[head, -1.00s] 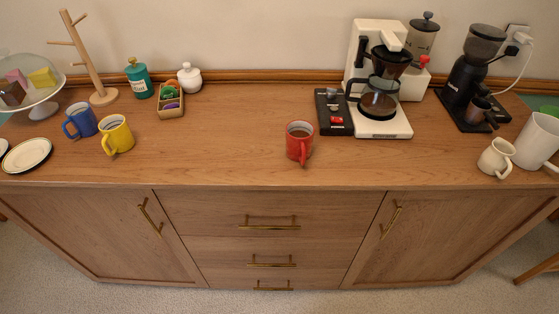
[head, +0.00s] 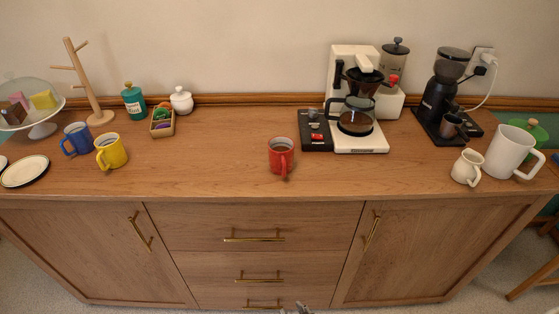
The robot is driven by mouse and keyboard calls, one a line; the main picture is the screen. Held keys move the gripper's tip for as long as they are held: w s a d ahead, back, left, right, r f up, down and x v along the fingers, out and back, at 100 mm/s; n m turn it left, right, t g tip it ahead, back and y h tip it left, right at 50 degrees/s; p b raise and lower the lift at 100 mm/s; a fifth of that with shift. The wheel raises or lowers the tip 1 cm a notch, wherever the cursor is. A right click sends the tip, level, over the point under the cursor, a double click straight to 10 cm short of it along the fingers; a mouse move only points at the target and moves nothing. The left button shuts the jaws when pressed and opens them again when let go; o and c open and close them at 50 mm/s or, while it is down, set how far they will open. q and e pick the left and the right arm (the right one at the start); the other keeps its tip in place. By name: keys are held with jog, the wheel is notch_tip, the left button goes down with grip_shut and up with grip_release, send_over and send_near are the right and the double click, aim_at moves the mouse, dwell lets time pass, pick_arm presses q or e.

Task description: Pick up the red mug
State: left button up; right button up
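The red mug (head: 281,156) stands upright on the wooden sideboard top, a little right of the middle and near the front edge. Its handle points toward me, and dark liquid shows inside. Nothing is holding it.
A coffee machine (head: 361,139) and a black scale (head: 316,137) stand right of the mug. A yellow mug (head: 112,153) and a blue mug (head: 76,140) stand at the left. A cream jug (head: 466,168) is at the right. The wood around the red mug is clear.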

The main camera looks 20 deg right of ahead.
jog(key=w+r+t, duration=0.3)
jog(key=w+r, duration=0.2)
jog(key=r, duration=0.5)
jog(key=w+r+t, duration=0.2)
jog(key=w+r, duration=0.2)
jog(key=r, duration=0.6)
jog(key=m+t+h, duration=0.1)
jog(key=m+t, duration=0.1)
jog(key=t, duration=0.2)
send_near(285, 173)
jog(key=w, duration=0.5)
jog(key=w+p, duration=0.1)
jog(key=w, duration=0.4)
jog(key=shift+w+f, duration=0.25)
jog(key=shift+w, duration=0.05)
jog(key=shift+a, duration=0.1)
grip_shut()
jog(key=shift+r, duration=0.2)
